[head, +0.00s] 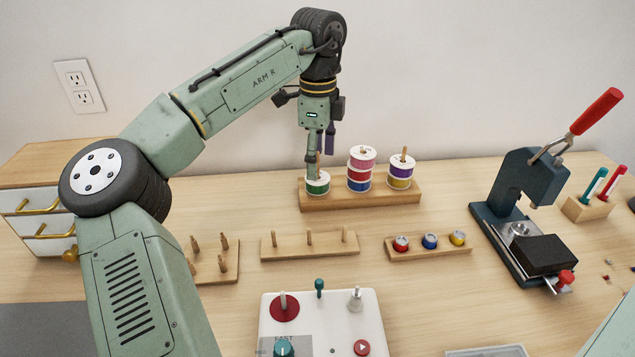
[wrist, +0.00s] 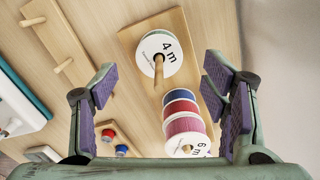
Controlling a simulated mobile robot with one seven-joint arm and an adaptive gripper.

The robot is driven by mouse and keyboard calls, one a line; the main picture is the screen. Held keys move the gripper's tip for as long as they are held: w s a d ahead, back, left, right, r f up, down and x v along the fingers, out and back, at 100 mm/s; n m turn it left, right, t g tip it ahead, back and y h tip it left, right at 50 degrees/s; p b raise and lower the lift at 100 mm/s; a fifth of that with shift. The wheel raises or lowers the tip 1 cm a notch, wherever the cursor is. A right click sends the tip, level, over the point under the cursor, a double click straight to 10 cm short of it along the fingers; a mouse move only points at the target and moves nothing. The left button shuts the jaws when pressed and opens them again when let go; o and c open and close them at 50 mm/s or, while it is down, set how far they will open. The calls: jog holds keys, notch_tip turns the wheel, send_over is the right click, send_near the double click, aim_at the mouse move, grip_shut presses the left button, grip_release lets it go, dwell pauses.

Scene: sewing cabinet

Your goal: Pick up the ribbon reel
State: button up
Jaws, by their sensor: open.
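The ribbon reels are white spools on the pegs of a wooden stand (head: 435,197). A single green reel (head: 317,184) is on the left peg. The middle peg holds a stack of a pink reel (head: 361,155), a red reel (head: 358,172) and a blue reel (head: 358,184). My gripper (head: 320,152) is open and empty, above the green reel's peg. In the wrist view, a reel marked "4 m" (wrist: 153,61) and the pink-topped stack (wrist: 184,126) show between my spread fingers.
In front lie a peg board (head: 310,252), a tray of small coloured bobbins (head: 430,254) and a white control box (head: 322,325). A dark lever press (head: 525,205) stands at the right. The neighbouring reel stack rises close to the green reel.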

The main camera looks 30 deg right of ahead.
notch_tip(320, 180, down, 4)
jog(key=shift+a+f, duration=0.1)
jog(key=shift+c, duration=0.4)
jog(key=c, duration=1)
jog(key=shift+c, duration=0.2)
notch_tip(320, 180, up, 18)
jog(key=p, duration=0.2)
jog(key=shift+w+p, duration=0.3)
jog(key=shift+p, duration=0.05)
